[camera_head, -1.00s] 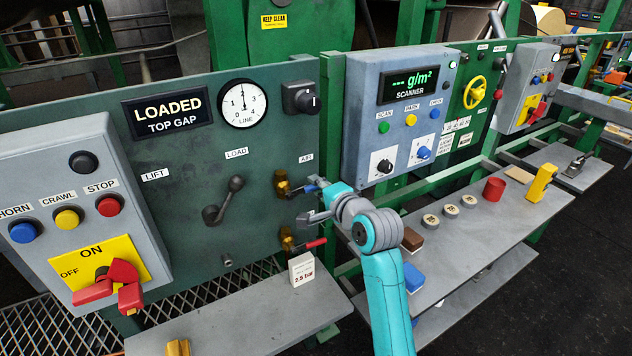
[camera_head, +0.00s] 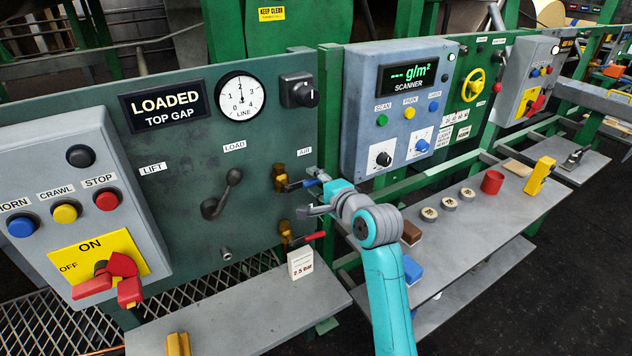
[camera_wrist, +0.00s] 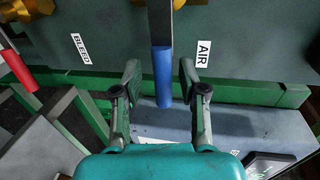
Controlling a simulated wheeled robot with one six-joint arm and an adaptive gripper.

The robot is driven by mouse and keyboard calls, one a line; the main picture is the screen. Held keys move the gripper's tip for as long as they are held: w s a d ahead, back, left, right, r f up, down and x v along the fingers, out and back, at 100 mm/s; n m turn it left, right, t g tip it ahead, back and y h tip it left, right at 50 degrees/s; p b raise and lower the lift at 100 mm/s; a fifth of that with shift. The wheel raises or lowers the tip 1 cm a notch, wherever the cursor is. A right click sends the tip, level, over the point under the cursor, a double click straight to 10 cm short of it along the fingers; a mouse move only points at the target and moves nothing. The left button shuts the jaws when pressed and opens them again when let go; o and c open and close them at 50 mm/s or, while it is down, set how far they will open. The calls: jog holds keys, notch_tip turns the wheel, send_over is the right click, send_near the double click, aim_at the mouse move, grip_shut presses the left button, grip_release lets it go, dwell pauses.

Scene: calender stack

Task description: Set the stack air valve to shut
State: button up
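The stack air valve is a brass body (camera_head: 279,177) under the AIR label on the green panel. Its lever has a blue grip (camera_wrist: 162,78) and points right in the head view, towards my gripper. In the wrist view, the blue grip hangs between the two fingers of my gripper (camera_wrist: 160,78), with a gap visible on each side. My gripper is open, and its fingers are around the grip without visible contact. In the head view, the gripper (camera_head: 312,196) partly hides the lever.
Below is a second brass valve (camera_head: 286,233) with a red lever (camera_wrist: 14,66), labelled BLEED in the wrist view. A white 2.5 bar tag (camera_head: 300,263) stands under it on the grey shelf (camera_head: 250,318). The blue-grey scanner box (camera_head: 360,120) is right of the panel.

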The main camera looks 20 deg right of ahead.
jog(key=shift+r, duration=0.1)
jog(key=v, duration=1.2)
dwell(0.4)
jog(key=s+a+f+n+h, duration=0.1)
jog(key=s+a+f+n, duration=0.15)
jog(key=s+f, duration=0.75)
jog(key=s+a+f+n+h, duration=0.15)
jog(key=s+f+n, duration=0.25)
jog(key=s+f, duration=0.55)
jog(key=s+a+n, duration=0.1)
jog(key=s+n, duration=0.4)
jog(key=s, duration=0.7)
jog(key=s+a+n, duration=0.2)
jog(key=s+n, duration=0.3)
jog(key=s, duration=0.8)
jog(key=shift+a+g, duration=0.25)
jog(key=shift+g, duration=0.15)
